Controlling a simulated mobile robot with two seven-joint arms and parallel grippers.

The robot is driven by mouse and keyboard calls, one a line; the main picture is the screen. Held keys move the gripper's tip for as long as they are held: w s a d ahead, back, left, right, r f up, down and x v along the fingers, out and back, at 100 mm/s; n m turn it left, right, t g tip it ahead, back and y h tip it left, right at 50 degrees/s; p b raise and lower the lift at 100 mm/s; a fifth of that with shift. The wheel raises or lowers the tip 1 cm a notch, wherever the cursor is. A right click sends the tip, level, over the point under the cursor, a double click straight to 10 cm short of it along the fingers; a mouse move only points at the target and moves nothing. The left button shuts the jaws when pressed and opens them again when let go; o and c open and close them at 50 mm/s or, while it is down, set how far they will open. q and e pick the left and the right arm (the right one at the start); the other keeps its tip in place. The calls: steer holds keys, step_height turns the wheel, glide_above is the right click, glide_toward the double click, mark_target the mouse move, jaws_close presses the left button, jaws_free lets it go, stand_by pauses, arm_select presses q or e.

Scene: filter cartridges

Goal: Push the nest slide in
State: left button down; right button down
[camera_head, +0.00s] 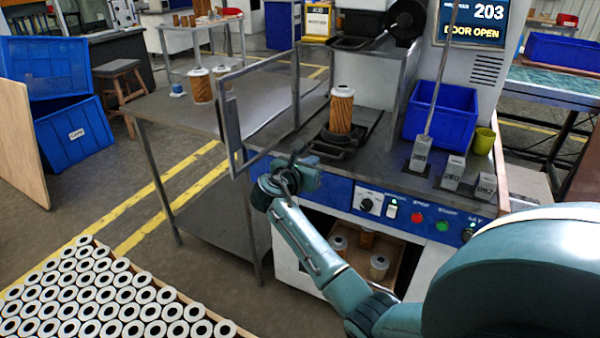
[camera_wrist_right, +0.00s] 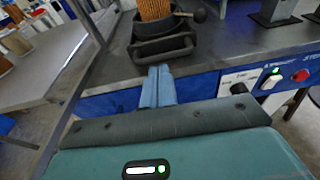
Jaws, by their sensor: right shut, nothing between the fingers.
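The nest slide (camera_head: 329,147) is a dark carriage at the machine's worktop, and its front handle (camera_wrist_right: 163,48) shows in the right wrist view. An orange pleated filter cartridge (camera_head: 341,110) with a white top stands upright in it. My right gripper (camera_head: 299,163) is in front of the slide at the worktop's front edge. Its blue fingers (camera_wrist_right: 158,86) are shut and empty, pointing at the handle. They look close to it, but I cannot tell whether they touch. My left gripper is not in view.
An open door frame (camera_head: 229,130) stands left of the slide. A blue bin (camera_head: 440,112) and several grey blocks (camera_head: 452,172) sit to the right. The front panel has buttons (camera_head: 416,217). The display (camera_head: 475,22) reads "DOOR OPEN". A side table (camera_head: 170,108) stands left.

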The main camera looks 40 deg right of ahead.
mark_target(327, 144)
steer(key=shift+x, duration=1.8)
steer(key=x, duration=0.2)
steer(key=r+x, duration=0.1)
steer(key=x, duration=0.5)
steer(key=shift+w+d+r, duration=0.15)
steer(key=shift+w+r, duration=0.05)
steer(key=shift+r, duration=0.15)
steer(key=p+v, duration=0.2)
steer(key=v, duration=1.1)
